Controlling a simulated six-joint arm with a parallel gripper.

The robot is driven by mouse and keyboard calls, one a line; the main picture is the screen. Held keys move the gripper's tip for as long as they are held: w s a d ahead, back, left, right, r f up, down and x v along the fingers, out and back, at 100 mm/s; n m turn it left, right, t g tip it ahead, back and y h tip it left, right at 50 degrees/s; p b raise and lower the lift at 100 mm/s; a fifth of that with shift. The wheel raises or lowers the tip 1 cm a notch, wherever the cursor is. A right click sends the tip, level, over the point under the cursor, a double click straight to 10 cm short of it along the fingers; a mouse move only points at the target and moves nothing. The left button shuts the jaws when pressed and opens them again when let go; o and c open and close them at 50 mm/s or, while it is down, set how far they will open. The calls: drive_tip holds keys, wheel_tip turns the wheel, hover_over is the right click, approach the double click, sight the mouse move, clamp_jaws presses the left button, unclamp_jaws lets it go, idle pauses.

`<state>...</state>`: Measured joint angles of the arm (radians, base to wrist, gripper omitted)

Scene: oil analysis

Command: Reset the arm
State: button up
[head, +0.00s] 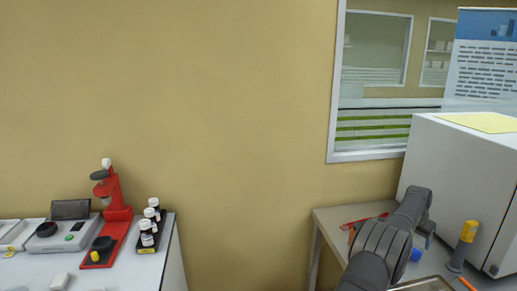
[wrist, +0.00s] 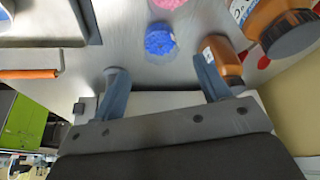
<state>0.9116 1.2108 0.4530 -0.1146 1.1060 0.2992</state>
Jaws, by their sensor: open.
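My gripper (wrist: 162,82) is open in the wrist view, its two blue-grey fingers spread apart with nothing between them. Beyond the fingertips is a metal tabletop (wrist: 110,40) with a small blue round item (wrist: 160,40) on it. In the head view my dark grey arm reaches up from the bottom right, over the right-hand table (head: 335,217) and beside a large white cabinet (head: 450,180). The fingers cannot be made out clearly there.
In the wrist view, brown bottles (wrist: 225,58) stand close to the right finger, a pink item (wrist: 168,3) lies at the top, and an orange-handled tool (wrist: 30,74) lies at left. In the head view, a red instrument (head: 116,200) and small bottles (head: 147,235) stand on the left bench.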

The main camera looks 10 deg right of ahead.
drive_tip(key=x, duration=0.9)
wheel_tip(320, 180, up, 5)
drive_tip(key=shift+d+f, duration=0.1)
drive_tip(key=shift+f, duration=0.05)
drive_tip(key=s+d+r, duration=0.1)
drive_tip(key=s+r, duration=0.5)
drive_tip(key=s, duration=0.5)
wheel_tip(320, 180, up, 10)
drive_tip(key=w+a+n, duration=0.2)
drive_tip(key=w+a, duration=0.6)
drive_tip(key=w, duration=0.3)
drive_tip(key=shift+r+t, duration=0.2)
drive_tip(key=shift+t, duration=0.2)
drive_tip(key=shift+w+a, duration=0.1)
